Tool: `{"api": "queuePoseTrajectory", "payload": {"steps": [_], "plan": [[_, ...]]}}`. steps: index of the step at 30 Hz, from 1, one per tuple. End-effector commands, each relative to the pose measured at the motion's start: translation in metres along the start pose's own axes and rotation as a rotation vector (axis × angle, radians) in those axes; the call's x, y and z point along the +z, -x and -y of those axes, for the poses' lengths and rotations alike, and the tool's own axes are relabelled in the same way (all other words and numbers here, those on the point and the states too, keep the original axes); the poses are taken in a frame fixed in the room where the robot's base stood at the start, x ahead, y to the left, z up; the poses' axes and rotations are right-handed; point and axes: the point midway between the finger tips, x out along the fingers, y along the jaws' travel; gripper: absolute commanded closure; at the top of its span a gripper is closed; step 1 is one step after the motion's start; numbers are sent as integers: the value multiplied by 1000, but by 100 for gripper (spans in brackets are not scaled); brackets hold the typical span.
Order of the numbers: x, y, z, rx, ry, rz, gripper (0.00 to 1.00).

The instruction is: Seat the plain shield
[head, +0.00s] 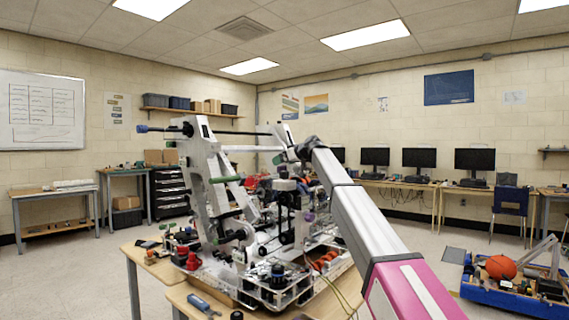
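The roller intake (203,165) stands on a table in the middle of the head view, with pale upright side plates and crossing rods. My arm reaches in from the lower right, and its far end comes down in front of the right side of the intake. My gripper (287,200) appears to be among dark parts there. Its fingers are too small and cluttered to make out, so I cannot tell whether it is open or holds anything. I cannot pick out the plain shield for certain; it may be hidden by the frame or by my arm.
The wooden table (137,255) carries loose parts and a blue-handled tool (203,304) near its front edge. A blue-based machine with an orange ball (501,267) sits on the floor at right. Computer desks line the back wall. Floor is clear at left.

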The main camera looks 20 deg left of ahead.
Motion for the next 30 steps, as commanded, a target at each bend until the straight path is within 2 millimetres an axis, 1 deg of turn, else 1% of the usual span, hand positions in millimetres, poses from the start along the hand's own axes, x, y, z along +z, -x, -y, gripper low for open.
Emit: {"api": "queuePoseTrajectory", "payload": {"steps": [5,8,11,21,25,30], "plan": [[0,1,0,0,0,-1,0],[0,7,0,1,0,-1,0],[0,20,0,2,0,-2,0],[0,87,1,2,0,-2,0],[1,105,1,1,0,-1,0],[1,118,0,1,0,0,0]]}}
